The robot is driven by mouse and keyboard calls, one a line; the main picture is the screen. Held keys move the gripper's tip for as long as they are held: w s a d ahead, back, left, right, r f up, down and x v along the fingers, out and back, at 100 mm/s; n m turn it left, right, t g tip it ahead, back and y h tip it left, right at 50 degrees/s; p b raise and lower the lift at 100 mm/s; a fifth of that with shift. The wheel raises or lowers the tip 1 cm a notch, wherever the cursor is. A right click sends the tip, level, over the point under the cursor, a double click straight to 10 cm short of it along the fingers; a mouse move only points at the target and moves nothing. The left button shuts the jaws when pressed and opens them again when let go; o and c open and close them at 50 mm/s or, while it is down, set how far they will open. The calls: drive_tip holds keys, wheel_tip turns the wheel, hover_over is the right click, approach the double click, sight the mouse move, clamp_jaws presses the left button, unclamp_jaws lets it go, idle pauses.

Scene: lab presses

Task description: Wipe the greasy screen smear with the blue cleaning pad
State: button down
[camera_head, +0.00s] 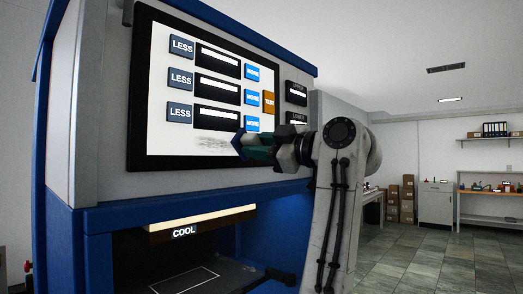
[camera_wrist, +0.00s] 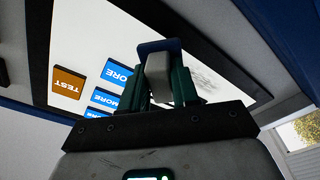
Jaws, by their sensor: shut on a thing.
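The grey smear (camera_head: 212,143) is a streaky patch low on the lit white screen (camera_head: 215,132), below the bottom row of buttons. It also shows in the wrist view (camera_wrist: 207,80), right of the pad. My gripper (camera_head: 256,150) reaches in from the right at the screen's lower right. In the wrist view its green fingers (camera_wrist: 162,82) are shut on the grey block of the cleaning pad (camera_wrist: 159,47), whose blue face points toward the screen. In the head view the pad's blue edge (camera_head: 237,141) is just right of the smear. I cannot tell whether it touches the glass.
The screen has LESS buttons (camera_head: 181,79), MORE buttons (camera_head: 252,72) and an orange TEST button (camera_head: 268,102) close above my gripper. A black frame surrounds it. Below is the press opening with a COOL label (camera_head: 184,232). Free floor (camera_head: 420,260) lies to the right.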

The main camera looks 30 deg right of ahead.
drive_tip(key=shift+s+a+b, duration=0.25)
drive_tip(key=shift+s+a, duration=0.1)
drive_tip(key=shift+a, duration=1.1)
drive_tip(key=shift+s+a+b, duration=0.3)
drive_tip(key=shift+s+a, duration=0.1)
drive_tip(key=shift+a, duration=1.05)
drive_tip(key=shift+s+a+b, duration=0.25)
drive_tip(key=shift+s+a, duration=0.1)
drive_tip(key=shift+a, duration=1.1)
drive_tip(key=shift+s+a+f, duration=0.1)
drive_tip(key=shift+s+a, duration=0.2)
drive_tip(key=shift+a, duration=0.5)
drive_tip(key=shift+s+a, duration=0.3)
drive_tip(key=shift+a, duration=0.5)
drive_tip(key=b+v, duration=0.1)
drive_tip(key=v, duration=0.5)
drive_tip(key=shift+a+r+b, duration=0.15)
drive_tip(key=shift+r+b, duration=0.15)
drive_tip(key=shift+s, duration=0.15)
drive_tip(key=v, duration=0.3)
drive_tip(key=shift+a+r, duration=0.1)
